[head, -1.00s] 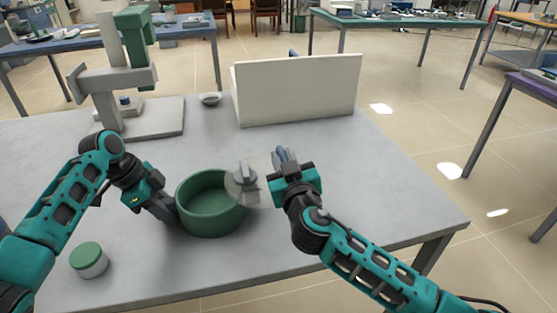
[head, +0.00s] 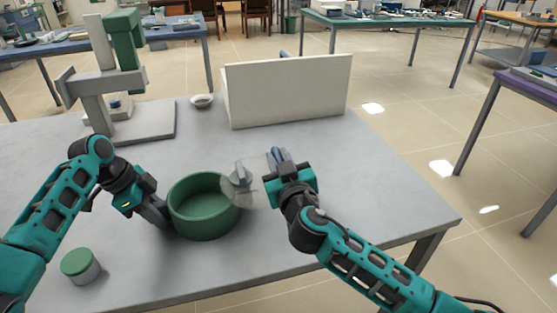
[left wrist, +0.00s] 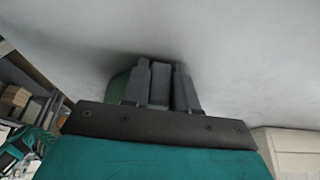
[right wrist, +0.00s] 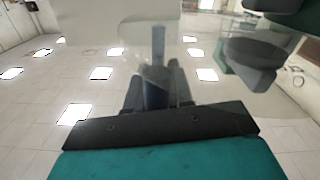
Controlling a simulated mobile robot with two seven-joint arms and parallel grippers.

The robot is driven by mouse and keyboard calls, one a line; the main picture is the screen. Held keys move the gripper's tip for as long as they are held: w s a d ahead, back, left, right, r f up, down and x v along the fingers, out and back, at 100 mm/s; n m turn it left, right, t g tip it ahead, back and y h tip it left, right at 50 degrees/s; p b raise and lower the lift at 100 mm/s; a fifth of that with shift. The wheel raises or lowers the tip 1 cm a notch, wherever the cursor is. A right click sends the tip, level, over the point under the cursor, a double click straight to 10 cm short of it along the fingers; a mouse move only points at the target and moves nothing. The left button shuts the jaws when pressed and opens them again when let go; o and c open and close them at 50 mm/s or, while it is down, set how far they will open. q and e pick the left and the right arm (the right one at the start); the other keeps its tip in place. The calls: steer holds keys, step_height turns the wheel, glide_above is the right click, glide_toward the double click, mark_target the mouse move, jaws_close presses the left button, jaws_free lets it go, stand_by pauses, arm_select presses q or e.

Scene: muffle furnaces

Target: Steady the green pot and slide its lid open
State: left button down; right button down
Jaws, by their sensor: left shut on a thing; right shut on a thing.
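The green pot (head: 203,212) stands upright on the grey table, and its open inside shows. My left gripper (head: 163,214) is shut at the pot's left side, on a dark grey part like a handle; the pot's green wall (left wrist: 118,87) shows behind the fingers in the left wrist view. The clear lid (head: 258,191) with a grey knob (head: 240,174) lies to the right, overlapping only the pot's right rim in the head view. My right gripper (head: 275,162) is shut on the lid's far right side; the knob also shows in the right wrist view (right wrist: 250,55).
A small jar (head: 82,267) with a green cap stands at the front left. A grey-and-green stand (head: 105,85) and a small bowl (head: 202,101) are behind. A pale box-like panel (head: 288,92) stands at the back. The table's right part is clear.

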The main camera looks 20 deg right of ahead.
arm_select(q)
steer(key=shift+a, duration=0.15)
arm_select(e)
steer(key=c, duration=1.1)
jaws_free()
steer(key=shift+s, duration=0.1)
steer(key=s, duration=1.1)
steer(key=shift+s, duration=0.4)
arm_select(q)
steer(key=shift+d, duration=0.2)
arm_select(e)
steer(key=shift+a, duration=0.1)
arm_select(q)
steer(key=c, duration=0.9)
jaws_free()
steer(key=shift+a+r, duration=0.1)
arm_select(e)
steer(key=shift+r, duration=0.15)
arm_select(q)
steer(key=shift+p+v, duration=4.8)
steer(key=shift+v, duration=1.1)
arm_select(e)
step_height(320, 180, up, 9)
steer(key=shift+r, duration=0.15)
